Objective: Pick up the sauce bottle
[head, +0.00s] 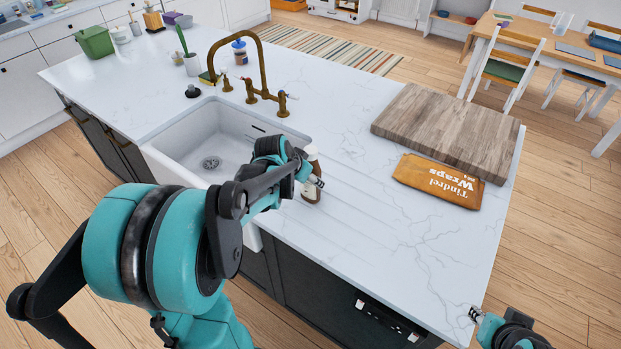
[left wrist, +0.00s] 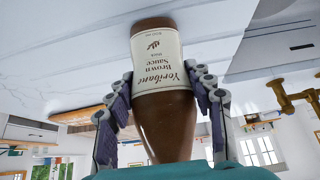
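The brown sauce bottle (head: 311,190) with a cream label stands on the white worktop just right of the sink in the head view. My left gripper (head: 303,177) is at the bottle, and my arm partly covers the view there. In the left wrist view the picture is inverted, and the bottle (left wrist: 165,98) sits between the two fingers of my left gripper (left wrist: 165,75). The fingers are spread to either side, with a small gap at least on the right. My right gripper (head: 476,314) is at the lower right, partly in view; its opening cannot be made out.
The sink (head: 215,140) lies left of the bottle, with a brass tap (head: 262,75) behind it. A wooden board (head: 450,125) and an orange wraps packet (head: 438,182) lie to the right. The worktop between bottle and packet is clear.

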